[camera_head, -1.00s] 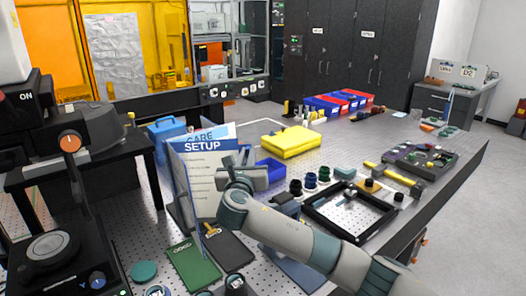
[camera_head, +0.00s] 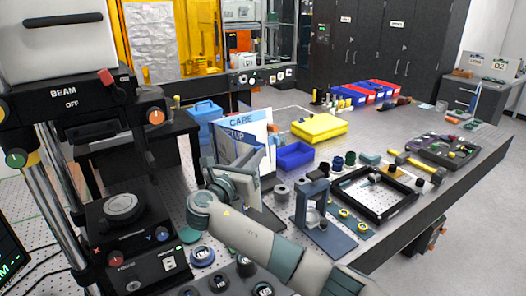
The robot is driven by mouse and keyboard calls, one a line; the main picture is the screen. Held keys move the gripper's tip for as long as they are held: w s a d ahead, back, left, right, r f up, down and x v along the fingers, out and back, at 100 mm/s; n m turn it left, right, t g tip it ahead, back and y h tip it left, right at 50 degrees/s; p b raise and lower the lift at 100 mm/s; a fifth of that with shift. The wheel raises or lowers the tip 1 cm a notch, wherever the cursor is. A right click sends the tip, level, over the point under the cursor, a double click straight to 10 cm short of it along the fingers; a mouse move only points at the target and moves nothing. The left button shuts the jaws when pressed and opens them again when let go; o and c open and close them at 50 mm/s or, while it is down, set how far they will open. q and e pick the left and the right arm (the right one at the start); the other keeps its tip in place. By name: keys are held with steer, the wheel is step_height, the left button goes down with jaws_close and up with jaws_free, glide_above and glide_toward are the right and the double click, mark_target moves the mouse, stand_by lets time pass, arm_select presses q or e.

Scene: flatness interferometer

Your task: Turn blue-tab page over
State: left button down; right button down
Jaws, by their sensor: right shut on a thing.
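My right gripper is at the left, lower part of the booklet, shut on the SETUP page. The fingertips and any blue tab cannot be made out. My left gripper is not in view.
A black optical instrument marked BEAM OFF (camera_head: 75,97) stands close on the left. A blue bin (camera_head: 295,156) and yellow case (camera_head: 319,127) lie right of the booklet.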

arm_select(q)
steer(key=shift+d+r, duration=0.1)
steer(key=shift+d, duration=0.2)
arm_select(e)
steer(key=shift+s+a+r, duration=0.1)
steer(key=shift+s+a, duration=0.1)
steer(key=shift+a, duration=0.2)
steer(key=shift+s+a+r, duration=0.1)
steer(key=shift+s+a, duration=0.05)
steer(key=shift+a, duration=0.25)
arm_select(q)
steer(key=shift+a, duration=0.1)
arm_select(e)
steer(key=c, duration=1.9)
jaws_free()
steer(key=shift+c, duration=0.2)
steer(key=shift+o, duration=0.7)
steer(key=shift+w+a, duration=0.15)
steer(key=shift+a, duration=0.05)
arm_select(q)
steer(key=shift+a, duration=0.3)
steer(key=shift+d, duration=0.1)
arm_select(e)
steer(key=shift+d+f, duration=0.15)
steer(key=shift+f, duration=0.05)
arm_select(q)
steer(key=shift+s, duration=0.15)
